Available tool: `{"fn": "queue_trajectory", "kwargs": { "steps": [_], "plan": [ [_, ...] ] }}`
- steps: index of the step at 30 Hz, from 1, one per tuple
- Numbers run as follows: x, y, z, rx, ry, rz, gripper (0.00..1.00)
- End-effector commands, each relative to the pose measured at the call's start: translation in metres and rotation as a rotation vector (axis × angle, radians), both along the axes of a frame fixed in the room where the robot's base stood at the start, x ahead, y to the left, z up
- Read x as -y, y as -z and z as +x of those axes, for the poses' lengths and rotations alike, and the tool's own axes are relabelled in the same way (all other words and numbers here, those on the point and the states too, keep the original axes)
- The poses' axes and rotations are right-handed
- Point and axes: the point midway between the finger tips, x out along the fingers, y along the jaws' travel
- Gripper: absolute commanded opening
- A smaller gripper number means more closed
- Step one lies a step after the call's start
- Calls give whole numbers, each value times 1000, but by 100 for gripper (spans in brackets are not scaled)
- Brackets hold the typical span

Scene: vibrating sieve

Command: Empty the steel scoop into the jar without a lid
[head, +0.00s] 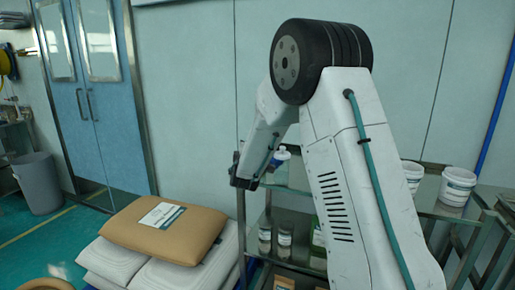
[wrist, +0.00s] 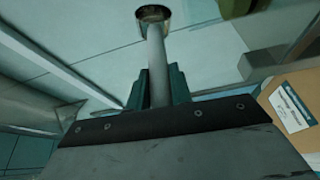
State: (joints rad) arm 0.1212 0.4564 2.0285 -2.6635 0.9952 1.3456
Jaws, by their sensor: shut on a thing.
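My gripper (wrist: 159,88) is shut on the handle of the steel scoop (wrist: 157,50) in the wrist view. The scoop's round cup (wrist: 153,15) is at the top of that view, with a brownish inside; how full it is I cannot tell. In the head view my gripper (head: 243,181) hangs left of the steel shelf, and the scoop cannot be made out there. Two small clear jars with labels, a left one (head: 265,239) and a right one (head: 285,241), stand on the lower shelf. I cannot tell which jar has no lid.
White tubs (head: 458,186) (head: 412,176) stand on the upper shelf (head: 428,208) at right. A brown sack (head: 165,228) lies on white sacks (head: 118,262) at left. A grey bin (head: 38,184) is near the doors.

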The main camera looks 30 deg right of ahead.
Motion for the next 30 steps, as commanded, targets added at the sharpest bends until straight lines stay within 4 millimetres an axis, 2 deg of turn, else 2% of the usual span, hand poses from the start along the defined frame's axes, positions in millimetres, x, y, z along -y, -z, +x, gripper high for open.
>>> {"fn": "queue_trajectory", "kwargs": {
  "steps": [12, 23, 30],
  "plan": [
    [-1, -1, 0, -11, 0, -10, 0],
    [-10, 0, 3, -175, -5, -137, 0],
    [-15, 3, 9, -363, -7, -281, 0]
  ]
}}
